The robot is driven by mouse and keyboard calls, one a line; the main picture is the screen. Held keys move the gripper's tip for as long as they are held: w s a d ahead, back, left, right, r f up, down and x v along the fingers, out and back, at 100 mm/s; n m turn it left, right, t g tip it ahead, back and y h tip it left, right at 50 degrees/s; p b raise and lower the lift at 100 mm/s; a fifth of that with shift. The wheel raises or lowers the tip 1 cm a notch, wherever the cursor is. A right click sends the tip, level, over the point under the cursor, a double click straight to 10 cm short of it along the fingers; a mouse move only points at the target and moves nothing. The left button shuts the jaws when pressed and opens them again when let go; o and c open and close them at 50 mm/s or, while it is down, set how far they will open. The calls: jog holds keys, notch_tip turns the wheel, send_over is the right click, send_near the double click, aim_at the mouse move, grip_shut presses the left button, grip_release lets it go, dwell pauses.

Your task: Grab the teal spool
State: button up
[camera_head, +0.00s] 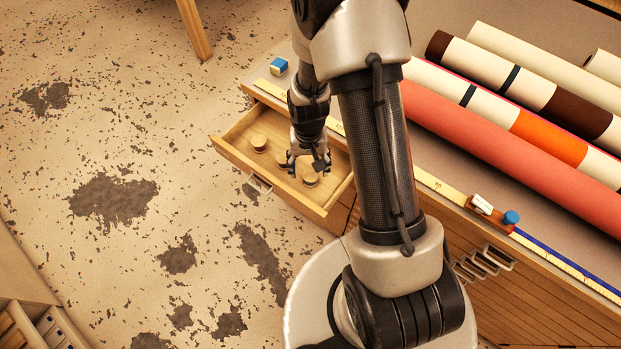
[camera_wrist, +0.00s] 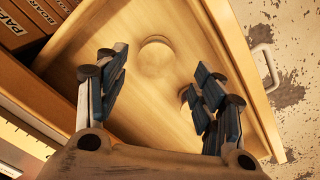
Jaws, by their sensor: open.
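I cannot make out a clearly teal spool in either view. The open drawer (camera_head: 232,146) holds round, pale wooden spool-like pieces, one at its left (camera_head: 258,143) and one at its right (camera_head: 311,179). My gripper (camera_head: 307,163) is open over the drawer, close to the right piece. In the wrist view my gripper (camera_wrist: 160,78) has its fingers spread, with nothing between them. A round wooden piece (camera_wrist: 156,57) shows beyond the fingertips, and another is partly hidden by the right finger. A small blue round thing (camera_head: 511,218) sits on the worktop edge.
Long rolls, one of them coral red (camera_head: 470,130), lie across the worktop at right. A blue-and-white block (camera_head: 278,66) lies near its left corner. The drawer's walls surround my gripper. Stained floor (camera_head: 110,200) is open at left.

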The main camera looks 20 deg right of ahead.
aim_at(311, 175)
jog(key=f+b, duration=0.1)
jog(key=f, duration=0.4)
jog(key=shift+s+d+f+b, duration=0.2)
jog(key=shift+f+b, duration=0.1)
jog(key=shift+b, duration=0.1)
jog(key=shift+w, duration=0.1)
jog(key=c, duration=1.1)
jog(key=shift+r, duration=0.2)
